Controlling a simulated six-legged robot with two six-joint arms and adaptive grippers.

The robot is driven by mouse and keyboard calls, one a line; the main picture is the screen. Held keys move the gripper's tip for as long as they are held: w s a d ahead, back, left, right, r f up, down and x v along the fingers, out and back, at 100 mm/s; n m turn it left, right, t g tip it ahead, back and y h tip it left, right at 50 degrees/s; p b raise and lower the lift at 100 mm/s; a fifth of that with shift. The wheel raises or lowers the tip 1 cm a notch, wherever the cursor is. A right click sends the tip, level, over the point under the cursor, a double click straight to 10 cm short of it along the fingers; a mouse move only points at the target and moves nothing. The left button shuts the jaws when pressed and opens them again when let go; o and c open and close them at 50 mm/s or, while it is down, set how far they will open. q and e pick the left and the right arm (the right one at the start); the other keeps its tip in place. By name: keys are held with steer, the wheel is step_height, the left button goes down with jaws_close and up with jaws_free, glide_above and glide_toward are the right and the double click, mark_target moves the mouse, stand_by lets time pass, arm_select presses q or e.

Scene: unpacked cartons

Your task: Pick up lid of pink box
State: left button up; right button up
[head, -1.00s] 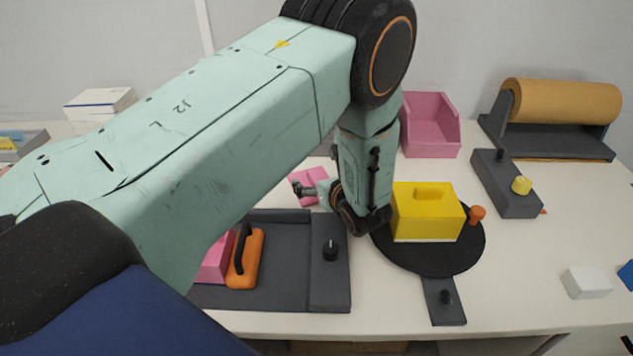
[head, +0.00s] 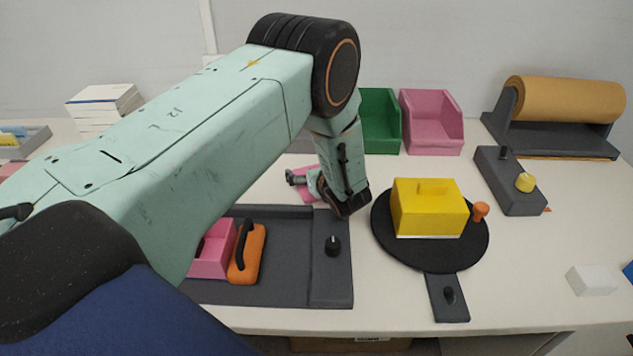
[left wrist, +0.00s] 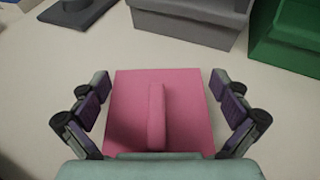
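The pink lid (head: 309,170) lies on the white table behind the dark grey station, partly hidden by my left gripper in the head view. In the left wrist view the lid (left wrist: 128,108) is a flat pink square with a raised bar handle (left wrist: 157,115) along its middle. My left gripper (left wrist: 160,88) is open, one finger on each side of the lid, with gaps between the fingers and its edges. It also shows in the head view (head: 295,178). The pink box (head: 210,252) stands on the station, partly hidden by my arm. My right gripper is not in view.
An orange tool with a black handle (head: 247,252) is beside the box. A yellow box (head: 430,210) stands on a black turntable (head: 440,255). Green (head: 380,125) and pink (head: 432,128) bins stand behind. The right front table is mostly clear.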

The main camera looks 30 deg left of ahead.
arm_select(q)
steer(key=shift+s+a, duration=0.2)
steer(key=shift+s, duration=0.05)
steer(key=c, duration=0.5)
steer(key=shift+w+d, duration=0.1)
steer(key=shift+c, duration=1.2)
steer(key=shift+w, duration=0.1)
